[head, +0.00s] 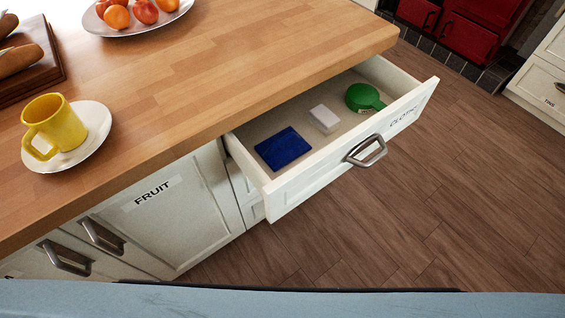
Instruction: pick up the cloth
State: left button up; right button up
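A dark blue folded cloth (283,148) lies flat in the left front part of an open drawer (283,192). The drawer's front carries a label that seems to read "CLOTH" and a metal handle (367,151). In the same drawer a small white block (324,119) lies to the right of the cloth, and a round green object with a short handle (364,97) lies further right. Neither of my grippers shows in the head view.
The wooden island top (230,70) overhangs the drawer's back. On it are a yellow cup (56,124) on a white saucer (95,118), a plate of fruit (110,28) and a board with bread (45,68). Wooden floor (440,200) is clear right of the drawer.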

aim_at(281, 149)
jog(key=k, duration=0.25)
jog(key=z, duration=2.05)
jog(key=i, duration=2.4)
jog(key=u, duration=3.5)
